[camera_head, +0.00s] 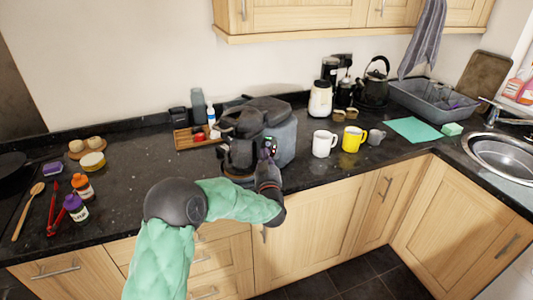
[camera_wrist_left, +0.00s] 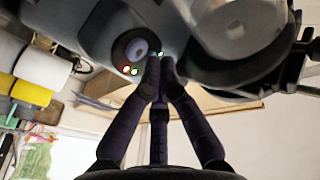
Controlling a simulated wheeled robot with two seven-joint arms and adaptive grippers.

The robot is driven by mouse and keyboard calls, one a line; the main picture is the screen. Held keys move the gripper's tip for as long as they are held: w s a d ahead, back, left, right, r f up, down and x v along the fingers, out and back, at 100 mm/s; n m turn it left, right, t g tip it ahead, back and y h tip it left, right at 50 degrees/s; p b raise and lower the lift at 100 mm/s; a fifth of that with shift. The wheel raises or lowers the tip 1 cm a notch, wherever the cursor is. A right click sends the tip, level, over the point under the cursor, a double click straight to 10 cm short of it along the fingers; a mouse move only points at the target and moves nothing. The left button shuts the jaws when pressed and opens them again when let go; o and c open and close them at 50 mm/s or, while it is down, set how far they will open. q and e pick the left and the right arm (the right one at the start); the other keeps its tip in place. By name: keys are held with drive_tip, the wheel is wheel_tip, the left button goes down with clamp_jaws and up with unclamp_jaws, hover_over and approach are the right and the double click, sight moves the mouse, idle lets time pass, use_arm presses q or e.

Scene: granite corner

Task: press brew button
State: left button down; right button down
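The dark grey coffee machine (camera_head: 282,140) stands on the counter, its front facing me. Its front panel also shows in the left wrist view (camera_wrist_left: 185,40), with a round dial (camera_wrist_left: 137,48), small red and green lights (camera_wrist_left: 130,71) beside it and another green light (camera_wrist_left: 160,53). My left gripper (camera_head: 266,158) is at the machine's front. In the left wrist view its fingertips (camera_wrist_left: 160,66) are together, with nothing seen between them. They overlap the panel beside the dial and lights. I cannot tell whether they touch it, and they may hide a button. My right gripper is not in view.
A white mug (camera_head: 323,144) and a yellow mug (camera_head: 352,139) stand to the right of the machine. A kettle (camera_head: 374,88) and grey basin (camera_head: 430,102) stand farther right.

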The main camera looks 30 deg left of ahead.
use_arm(q)
drive_tip(key=shift+w+f, duration=0.1)
drive_tip(key=shift+w, duration=0.05)
drive_tip(key=shift+w+f, duration=0.1)
drive_tip(key=shift+w, duration=0.1)
drive_tip(key=shift+w+a+f+b, duration=0.1)
drive_tip(key=shift+w+f+b, duration=0.05)
drive_tip(key=shift+w+b, duration=0.2)
idle(0.6)
drive_tip(key=shift+s, duration=0.15)
idle(0.3)
drive_tip(key=shift+s+r, duration=0.35)
drive_tip(key=shift+s, duration=0.25)
drive_tip(key=shift+r, duration=0.1)
drive_tip(key=s, duration=0.1)
drive_tip(key=s+r+p, duration=0.1)
drive_tip(key=s, duration=0.1)
drive_tip(key=s+d+r, duration=0.1)
drive_tip(key=shift+s+r+p, duration=0.15)
drive_tip(key=shift+p, duration=0.25)
idle(0.6)
